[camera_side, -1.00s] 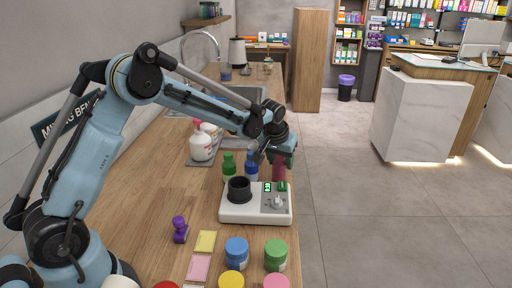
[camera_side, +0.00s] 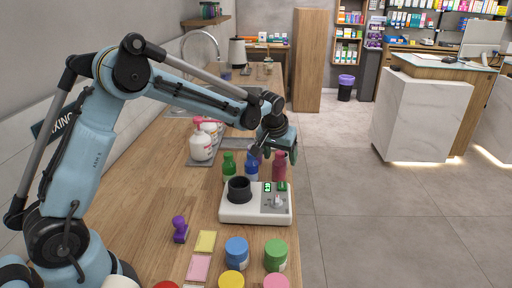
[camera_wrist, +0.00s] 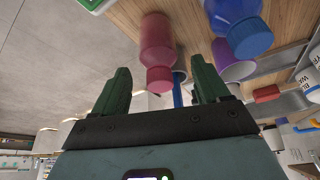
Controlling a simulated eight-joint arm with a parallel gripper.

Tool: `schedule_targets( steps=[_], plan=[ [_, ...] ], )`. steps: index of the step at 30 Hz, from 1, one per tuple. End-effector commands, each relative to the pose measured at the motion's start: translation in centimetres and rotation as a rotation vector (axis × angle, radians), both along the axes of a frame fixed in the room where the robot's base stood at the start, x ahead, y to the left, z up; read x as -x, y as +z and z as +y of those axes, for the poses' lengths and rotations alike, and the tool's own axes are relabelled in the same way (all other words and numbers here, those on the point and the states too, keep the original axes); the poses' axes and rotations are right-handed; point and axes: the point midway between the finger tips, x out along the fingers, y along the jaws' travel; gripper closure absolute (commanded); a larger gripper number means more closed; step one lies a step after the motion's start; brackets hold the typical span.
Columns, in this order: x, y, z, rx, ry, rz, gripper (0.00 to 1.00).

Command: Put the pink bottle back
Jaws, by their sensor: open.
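The pink bottle (camera_side: 279,168) stands upright on the counter behind the white device, at the right end of a row of small bottles. In the wrist view the pink bottle (camera_wrist: 157,42) shows ahead of my gripper, with its cap end lying in the picture between the two dark green fingers. My gripper (camera_side: 281,152) is open and empty, just above the pink bottle. The open fingers (camera_wrist: 161,80) also show in the wrist view, apart from the bottle's sides. The bottle's base is hidden behind the device in the side view.
A blue bottle (camera_side: 251,168) and a green bottle (camera_side: 229,167) stand left of the pink one. The white device (camera_side: 240,212) with a dark round holder is in front. White pump bottles (camera_side: 201,146) are farther left. Coloured jars (camera_side: 236,252) stand near the front.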

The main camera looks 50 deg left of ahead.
Motion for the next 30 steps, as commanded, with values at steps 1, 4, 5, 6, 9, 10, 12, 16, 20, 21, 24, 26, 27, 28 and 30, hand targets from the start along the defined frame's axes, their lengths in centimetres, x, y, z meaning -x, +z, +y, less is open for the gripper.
schedule_targets(
  steps=[1,4,5,6,9,10,12,16,20,21,24,26,27,28,30],
  plan=[
    [0.4,0.9,-0.2,0.000,-0.001,0.000,0.25],
    [1.1,2.7,-0.5,0.000,-0.001,0.000,0.25],
    [1.3,3.2,-0.5,0.000,-0.001,0.000,0.25],
    [1.6,3.9,-0.7,0.000,-0.001,0.000,0.25],
    [2.2,5.5,-0.9,0.000,-0.001,0.000,0.25],
    [2.3,6.0,-1.0,0.000,-0.001,0.000,0.25],
    [2.7,6.9,-1.1,-0.001,-0.002,0.000,0.25],
    [3.2,8.2,-1.3,-0.001,-0.001,0.000,0.25],
    [3.6,8.9,-1.4,0.000,-0.004,-0.002,0.25],
    [3.9,9.1,-1.5,0.000,-0.010,-0.004,0.25],
    [5.4,9.9,-1.9,0.000,-0.036,-0.017,0.25],
    [6.8,10.5,-2.3,-0.001,-0.062,-0.030,0.25],
    [7.8,10.8,-2.5,-0.003,-0.081,-0.040,0.25],
    [8.7,11.1,-2.8,-0.003,-0.096,-0.048,0.25],
    [10.7,11.5,-3.2,-0.005,-0.132,-0.066,0.25]
  ],
)
